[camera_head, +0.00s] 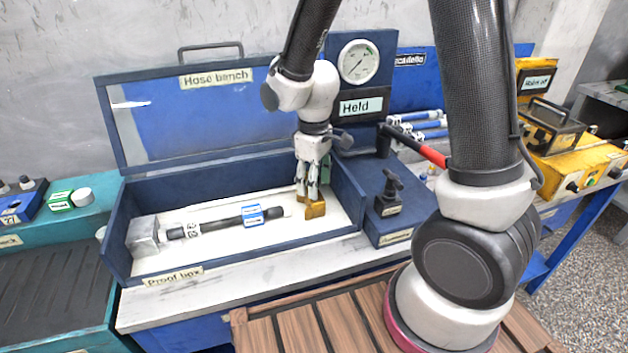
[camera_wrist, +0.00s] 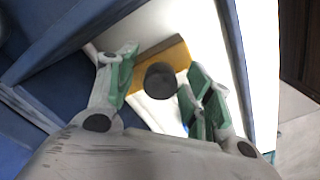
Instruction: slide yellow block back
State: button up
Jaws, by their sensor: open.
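The yellow block (camera_head: 315,209) stands on the white floor of the blue proof box (camera_head: 236,237), near its right end. In the wrist view the yellow block (camera_wrist: 176,58) shows beyond and between my fingers, with a dark round end (camera_wrist: 160,80) in front of it. My gripper (camera_head: 313,190) points down just above the block. It also shows in the wrist view (camera_wrist: 158,92), with its green-padded fingers spread apart and nothing clearly held. I cannot tell whether a finger touches the block.
A dark hose (camera_head: 215,222) with a blue tag lies in the box, running from a grey metal block (camera_head: 143,237) toward the yellow block. The box walls rise close around my gripper. A gauge panel (camera_head: 358,75) and a red-handled lever (camera_head: 418,148) stand to the right.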

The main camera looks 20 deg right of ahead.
notch_tip(320, 180, up, 12)
dwell(0.5)
